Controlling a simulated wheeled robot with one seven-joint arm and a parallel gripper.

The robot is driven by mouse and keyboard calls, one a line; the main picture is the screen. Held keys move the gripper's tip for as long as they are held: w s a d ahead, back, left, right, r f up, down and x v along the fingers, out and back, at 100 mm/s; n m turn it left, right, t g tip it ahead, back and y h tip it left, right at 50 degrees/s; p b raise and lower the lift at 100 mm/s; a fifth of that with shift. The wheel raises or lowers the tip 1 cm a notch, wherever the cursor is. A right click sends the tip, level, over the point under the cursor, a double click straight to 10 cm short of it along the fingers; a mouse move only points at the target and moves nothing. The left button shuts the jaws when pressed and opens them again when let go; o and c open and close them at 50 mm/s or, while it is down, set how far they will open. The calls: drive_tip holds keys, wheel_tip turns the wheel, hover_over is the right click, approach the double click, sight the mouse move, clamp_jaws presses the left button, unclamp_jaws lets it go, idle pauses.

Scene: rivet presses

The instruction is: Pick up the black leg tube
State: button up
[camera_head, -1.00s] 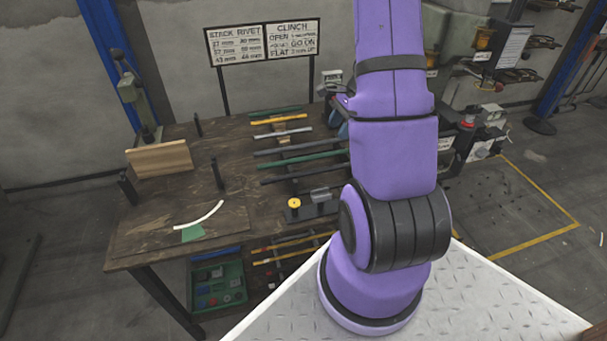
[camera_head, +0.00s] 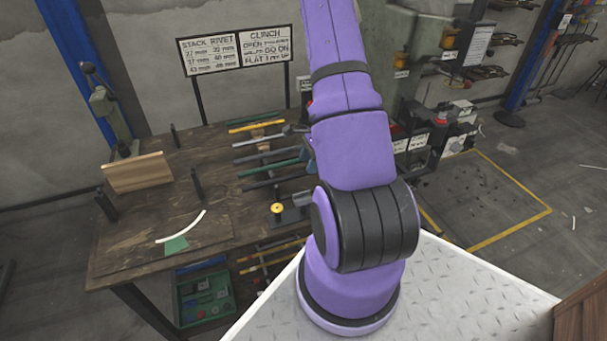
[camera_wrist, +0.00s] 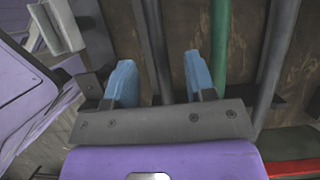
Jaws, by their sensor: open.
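Several tubes lie side by side on the bench rack. In the head view, a black tube (camera_head: 268,184) lies nearest, in front of a green tube (camera_head: 268,170), with a dark grey tube (camera_head: 262,155) behind. My gripper (camera_wrist: 160,79) is open and empty in the wrist view, its two blue fingers apart. A dark tube (camera_wrist: 158,45) runs lengthwise through the space between the fingers, not gripped. The green tube (camera_wrist: 220,45) is just right of the right finger, with another dark tube (camera_wrist: 273,60) beyond. My arm hides the tubes' right ends in the head view.
The wooden bench (camera_head: 135,230) carries upright black posts, a wood block (camera_head: 138,172), a curved white strip (camera_head: 183,228) and a yellow-topped piece (camera_head: 277,209). A green bin (camera_head: 205,298) sits below. Signs (camera_head: 235,50) stand behind. Floor at right is mostly open.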

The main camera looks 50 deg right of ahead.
sight(304, 174)
drive_tip(key=shift+x, duration=1.5)
clamp_jaws()
drive_tip(key=shift+r, duration=0.2)
